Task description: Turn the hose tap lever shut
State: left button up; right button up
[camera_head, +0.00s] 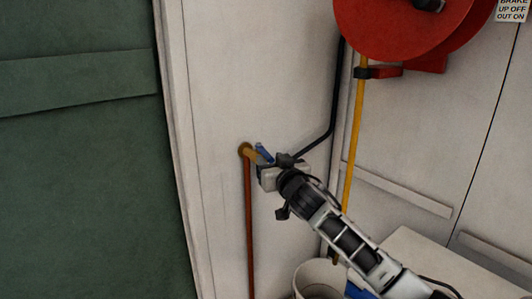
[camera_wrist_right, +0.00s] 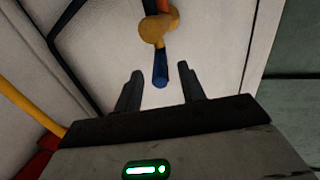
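The brass hose tap (camera_head: 250,152) is on the white wall panel, at the top of a copper pipe. Its blue lever (camera_head: 264,152) shows just beside my right gripper (camera_head: 264,168), whose arm comes in from the lower right. In the right wrist view the tap's brass body (camera_wrist_right: 158,28) is at the top, and the blue lever (camera_wrist_right: 160,70) points down toward my gripper. The two dark fingers of the right gripper (camera_wrist_right: 160,85) are apart, with the lever's end in the gap between their tips and no visible contact. In the head view the gripper hides part of the tap.
A red hose reel (camera_head: 395,25) hangs at the upper right, with a yellow hose (camera_head: 355,130) below it. A black hose (camera_head: 336,95) runs behind my right gripper. A white bucket (camera_head: 312,274) stands below my arm. A green panel (camera_head: 80,190) fills the left.

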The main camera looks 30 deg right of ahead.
aim_at(266, 152)
jog(key=shift+x, duration=2.2)
grip_shut()
